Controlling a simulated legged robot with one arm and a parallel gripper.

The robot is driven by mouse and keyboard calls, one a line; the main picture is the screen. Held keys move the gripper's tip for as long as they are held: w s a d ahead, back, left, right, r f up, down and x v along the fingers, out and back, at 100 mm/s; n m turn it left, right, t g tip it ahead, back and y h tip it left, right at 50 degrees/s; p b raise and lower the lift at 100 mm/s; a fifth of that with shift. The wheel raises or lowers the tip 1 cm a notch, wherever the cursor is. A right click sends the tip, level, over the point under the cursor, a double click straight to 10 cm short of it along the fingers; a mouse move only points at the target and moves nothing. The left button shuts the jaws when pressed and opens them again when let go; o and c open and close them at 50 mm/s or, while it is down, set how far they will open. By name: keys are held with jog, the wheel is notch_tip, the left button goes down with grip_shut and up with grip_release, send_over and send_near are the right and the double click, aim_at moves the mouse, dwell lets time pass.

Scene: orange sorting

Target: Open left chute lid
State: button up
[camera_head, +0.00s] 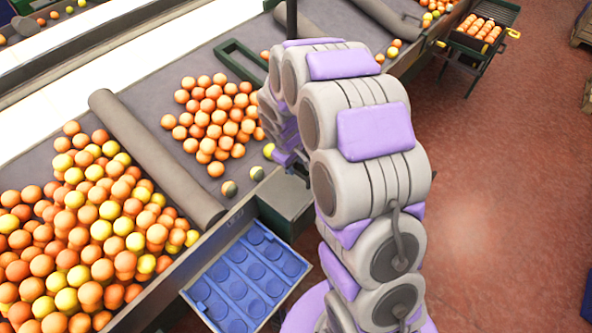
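A dark grey-green box (286,205) is fixed at the table's front edge, just right of the blue tray; it may be the left chute, but I cannot make out a lid edge or hinge. My gripper (298,168) points down just above and behind this box, beside the table edge. My arm's purple and grey links cover much of it, so its fingers and any contact are hidden. A dark green rectangular frame (222,47) lies on the table behind my arm; its role is unclear.
The grey sorting table (150,92) holds a large orange and yellow pile (80,230) at left and a smaller pile (213,118) in the middle, split by a grey roller (157,160). Two dull fruits (229,188) lie near the edge. An empty blue tray (246,284) sits in front.

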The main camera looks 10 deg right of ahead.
aim_at(297, 172)
jog(key=f, duration=0.3)
jog(key=shift+w+d+f, duration=0.15)
jog(key=shift+w+f, duration=0.05)
jog(key=shift+f, duration=0.15)
jog(key=shift+w+d+f+b, duration=0.1)
jog(key=shift+d+f+b, duration=0.2)
jog(key=shift+f, duration=0.1)
jog(key=shift+a, duration=0.1)
grip_shut()
